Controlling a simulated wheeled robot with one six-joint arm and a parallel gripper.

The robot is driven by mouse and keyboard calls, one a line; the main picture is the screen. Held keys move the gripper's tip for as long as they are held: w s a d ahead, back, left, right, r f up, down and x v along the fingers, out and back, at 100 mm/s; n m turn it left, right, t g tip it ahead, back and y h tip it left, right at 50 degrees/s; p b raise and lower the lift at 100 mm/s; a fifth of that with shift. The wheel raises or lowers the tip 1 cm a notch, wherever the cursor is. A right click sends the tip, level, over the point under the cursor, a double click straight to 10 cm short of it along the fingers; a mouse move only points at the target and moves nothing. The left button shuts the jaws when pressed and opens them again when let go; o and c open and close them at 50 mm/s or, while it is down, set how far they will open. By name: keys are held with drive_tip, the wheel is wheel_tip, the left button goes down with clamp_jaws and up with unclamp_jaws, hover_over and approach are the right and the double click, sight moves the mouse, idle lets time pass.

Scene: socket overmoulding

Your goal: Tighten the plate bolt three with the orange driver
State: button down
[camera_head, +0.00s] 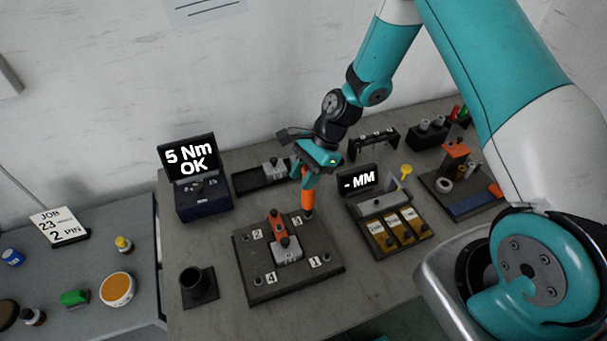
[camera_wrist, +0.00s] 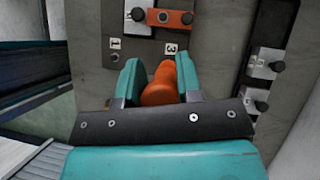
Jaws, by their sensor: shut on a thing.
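My gripper (camera_head: 309,170) is shut on the orange driver (camera_head: 307,193), which stands roughly upright below it. The wrist view shows the driver's orange handle (camera_wrist: 160,85) between two teal fingers. The dark plate (camera_head: 250,285) lies on the bench with corner labels 1 to 4. The driver's lower end is at the plate's far right corner, beside label 3 (camera_head: 297,220). Bolt three is hidden there, and I cannot tell whether the tip touches it. An orange clamp piece (camera_head: 277,226) and a grey block (camera_head: 287,252) sit mid-plate.
A torque display (camera_head: 190,165) reads "5 Nm OK". A second display (camera_head: 358,180) reads "- MM" behind yellow-labelled bins (camera_head: 392,232) right of the plate. A black cup holder (camera_head: 198,287) stands left. A dark tray (camera_head: 262,178) and a black rack (camera_head: 372,142) stand behind.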

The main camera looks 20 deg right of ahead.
drive_tip(key=shift+s+f+b, duration=0.1)
drive_tip(key=shift+f+b, duration=0.65)
drive_tip(key=shift+f, duration=0.5)
idle(2.4)
